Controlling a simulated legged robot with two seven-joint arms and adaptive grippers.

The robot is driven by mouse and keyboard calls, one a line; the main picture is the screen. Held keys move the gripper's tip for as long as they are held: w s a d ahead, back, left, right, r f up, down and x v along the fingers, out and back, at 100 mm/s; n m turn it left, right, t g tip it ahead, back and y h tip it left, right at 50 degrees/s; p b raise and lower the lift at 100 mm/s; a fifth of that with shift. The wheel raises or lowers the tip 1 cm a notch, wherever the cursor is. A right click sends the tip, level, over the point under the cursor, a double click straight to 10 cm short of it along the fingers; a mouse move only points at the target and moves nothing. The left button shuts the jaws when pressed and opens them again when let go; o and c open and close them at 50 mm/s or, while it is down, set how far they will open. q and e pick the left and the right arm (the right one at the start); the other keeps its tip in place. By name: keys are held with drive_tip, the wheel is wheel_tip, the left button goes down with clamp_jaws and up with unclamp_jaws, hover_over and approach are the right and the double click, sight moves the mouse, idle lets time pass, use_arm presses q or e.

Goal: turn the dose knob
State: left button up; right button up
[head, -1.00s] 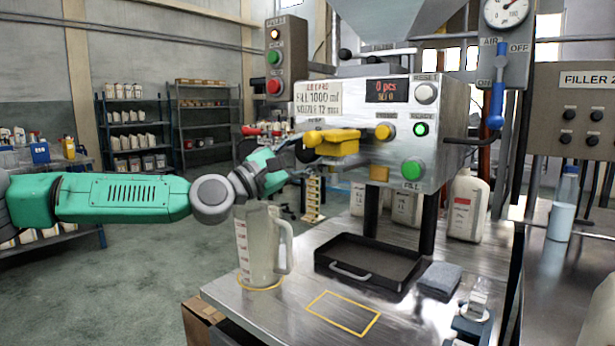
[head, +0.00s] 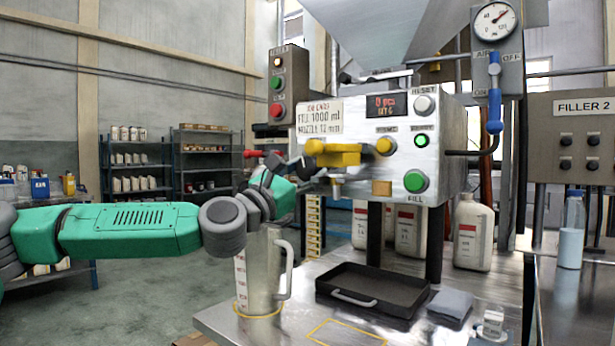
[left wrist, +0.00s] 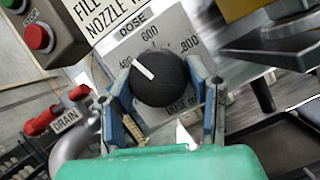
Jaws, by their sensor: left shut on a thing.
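The dose knob (left wrist: 160,80) is round and black with a white pointer line, on a plate marked DOSE with 400, 600 and 800. Its pointer leans up and left, between 400 and 600. My left gripper (left wrist: 165,98) is shut on the knob, with a blue-padded finger on either side of it in the left wrist view. In the head view my left gripper (head: 300,170) is at the left side of the filling machine (head: 450,140); the knob is hard to make out there. My right gripper is not in view.
A yellow part (head: 335,156) juts out just right of my left gripper. A red DRAIN handle (left wrist: 42,120) is close on the left in the wrist view.

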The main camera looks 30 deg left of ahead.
use_arm(q)
drive_tip(key=shift+f, duration=0.35)
drive_tip(key=o, duration=1.2)
drive_tip(key=shift+w, duration=0.1)
drive_tip(key=shift+c, duration=0.2)
drive_tip(key=shift+r, duration=0.1)
drive_tip(key=shift+r, duration=0.1)
drive_tip(key=v, duration=1.2)
